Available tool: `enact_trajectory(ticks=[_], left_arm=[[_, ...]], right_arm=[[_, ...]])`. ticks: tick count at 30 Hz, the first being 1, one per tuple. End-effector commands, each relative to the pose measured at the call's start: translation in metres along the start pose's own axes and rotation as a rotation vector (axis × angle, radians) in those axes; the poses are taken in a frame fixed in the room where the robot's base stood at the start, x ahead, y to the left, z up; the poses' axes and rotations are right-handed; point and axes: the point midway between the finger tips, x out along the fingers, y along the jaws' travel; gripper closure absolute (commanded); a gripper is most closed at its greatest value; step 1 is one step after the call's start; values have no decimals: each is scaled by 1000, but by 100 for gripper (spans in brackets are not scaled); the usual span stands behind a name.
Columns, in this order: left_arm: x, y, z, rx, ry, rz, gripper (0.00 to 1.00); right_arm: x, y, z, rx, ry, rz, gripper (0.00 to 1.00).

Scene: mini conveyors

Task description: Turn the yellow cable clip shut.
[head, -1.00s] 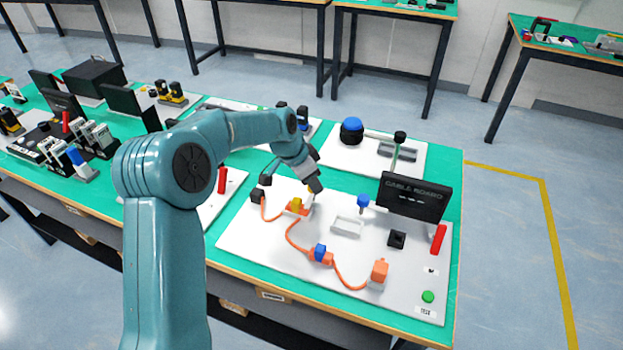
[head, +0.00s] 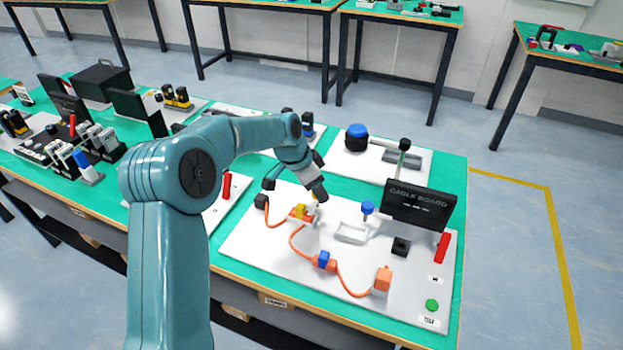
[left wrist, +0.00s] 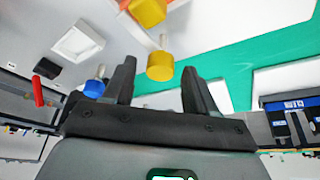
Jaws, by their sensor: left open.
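The yellow cable clip (head: 299,211) sits on an orange base on the white cable board (head: 258,232), with the orange cable running from it. In the left wrist view, a yellow block (left wrist: 148,11) is cut off by the top edge. A round yellow knob (left wrist: 160,67) on a pale stem shows between my open fingers. My left gripper (head: 321,197) points down beside the clip, on its upper right. It also shows in the left wrist view (left wrist: 159,68), open; I cannot tell whether a finger touches the knob. My right gripper is not in view.
A blue clip (head: 323,261) sits along the cable, and a blue knob (head: 367,207) stands to the right. A white tray (head: 351,233), a black sign (head: 420,206), a red handle (head: 442,247) and a green button (head: 431,305) are also on the board.

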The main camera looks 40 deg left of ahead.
Motion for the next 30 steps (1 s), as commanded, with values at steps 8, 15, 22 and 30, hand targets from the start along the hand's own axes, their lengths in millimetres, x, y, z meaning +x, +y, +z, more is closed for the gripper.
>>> enact_trajectory(ticks=[8,15,22,30], left_arm=[[-53,-1,-1,0,5,-5,43],[-117,-1,-1,0,4,-5,43],[-154,0,-1,0,2,-2,43],[-162,0,0,0,1,-1,43]], right_arm=[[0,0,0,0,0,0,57],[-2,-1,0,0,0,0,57],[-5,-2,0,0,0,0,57],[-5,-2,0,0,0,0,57]])
